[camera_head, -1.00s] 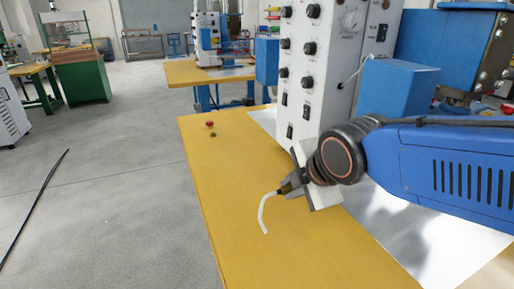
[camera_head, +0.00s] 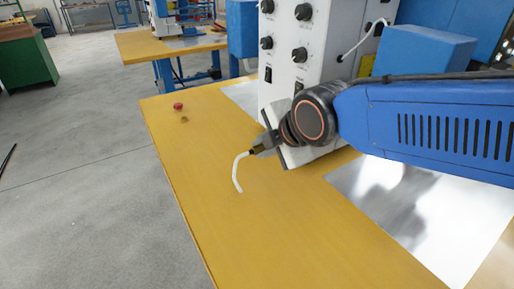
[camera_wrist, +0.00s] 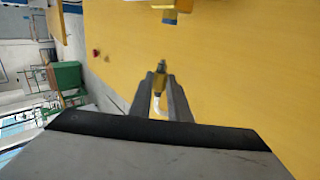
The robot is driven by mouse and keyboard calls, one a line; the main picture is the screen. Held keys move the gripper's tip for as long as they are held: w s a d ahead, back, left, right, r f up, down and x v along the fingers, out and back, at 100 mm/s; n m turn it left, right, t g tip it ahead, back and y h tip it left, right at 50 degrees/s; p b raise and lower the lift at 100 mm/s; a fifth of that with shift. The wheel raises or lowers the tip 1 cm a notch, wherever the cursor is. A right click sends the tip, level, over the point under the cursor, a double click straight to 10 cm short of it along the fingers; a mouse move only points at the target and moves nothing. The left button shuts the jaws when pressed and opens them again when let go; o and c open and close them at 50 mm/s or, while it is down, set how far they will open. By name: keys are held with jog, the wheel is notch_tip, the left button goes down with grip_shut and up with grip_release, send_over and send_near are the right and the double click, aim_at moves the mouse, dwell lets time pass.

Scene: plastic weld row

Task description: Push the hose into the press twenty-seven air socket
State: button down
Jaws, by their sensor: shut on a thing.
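A short white hose (camera_head: 237,174) curves down from my gripper (camera_head: 262,148) above the yellow table in the head view. The white hose (camera_wrist: 157,110) shows between the fingers. The socket cannot be made out in the head view.
The white press cabinet (camera_head: 292,55) with black knobs stands beside my arm. A blue box (camera_head: 420,48) is behind it. A red button (camera_head: 178,106) sits on the yellow table (camera_head: 150,125). A shiny metal sheet (camera_head: 375,190) lies at the right. The table's near left part is clear.

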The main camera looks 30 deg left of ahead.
jog(key=shift+w+d, duration=0.4)
jog(key=shift+w, duration=0.3)
jog(key=shift+w+d, duration=0.35)
jog(key=shift+w, duration=0.3)
jog(key=shift+w+d, duration=0.25)
jog(key=shift+w, duration=0.25)
jog(key=shift+w+d, duration=0.25)
jog(key=shift+w, duration=0.2)
dwell(1.2)
jog(key=c, duration=1.6)
grip_release()
jog(key=shift+r, duration=0.15)
notch_tip(320, 180, up, 10)
jog(key=shift+f, duration=0.1)
